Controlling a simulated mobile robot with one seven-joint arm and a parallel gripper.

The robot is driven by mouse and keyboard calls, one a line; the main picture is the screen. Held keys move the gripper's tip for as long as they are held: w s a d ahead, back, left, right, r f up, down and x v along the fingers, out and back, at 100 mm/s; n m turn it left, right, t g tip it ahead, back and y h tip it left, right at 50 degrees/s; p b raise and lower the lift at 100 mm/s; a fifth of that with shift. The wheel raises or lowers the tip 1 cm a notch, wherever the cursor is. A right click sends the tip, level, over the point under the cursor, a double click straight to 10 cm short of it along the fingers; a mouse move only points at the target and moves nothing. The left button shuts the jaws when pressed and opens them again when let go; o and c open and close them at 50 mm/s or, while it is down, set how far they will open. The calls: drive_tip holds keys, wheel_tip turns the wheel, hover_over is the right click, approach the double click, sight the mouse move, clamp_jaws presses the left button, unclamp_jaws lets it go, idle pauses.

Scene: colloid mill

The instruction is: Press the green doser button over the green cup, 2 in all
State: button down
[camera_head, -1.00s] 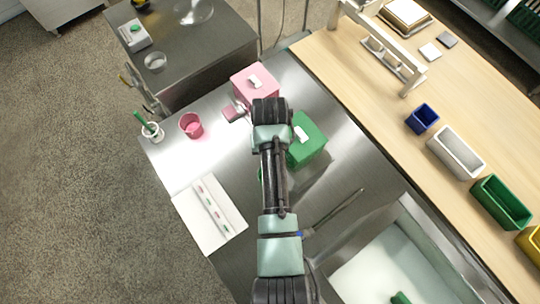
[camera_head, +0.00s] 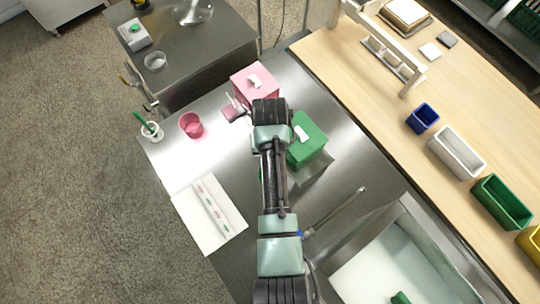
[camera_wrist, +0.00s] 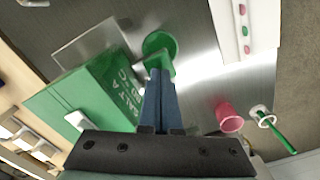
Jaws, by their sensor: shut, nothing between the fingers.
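In the head view only a sliver of green shows left of my arm. My gripper (camera_wrist: 160,74) is shut and empty, its blue fingertips pointing at the green block. I cannot tell whether they touch it. My arm hides the fingers in the head view.
A pink doser (camera_head: 255,82) stands behind the green one. A pink cup (camera_head: 191,125) and a white holder with a green stick (camera_head: 152,130) stand at left. A white strip tray (camera_head: 210,213) lies in front. A sink (camera_head: 390,262) is at lower right.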

drive_tip(key=shift+f+b, duration=0.85)
drive_tip(key=shift+f, duration=0.5)
drive_tip(key=shift+r+p, duration=1.55)
drive_tip(key=shift+f, duration=0.2)
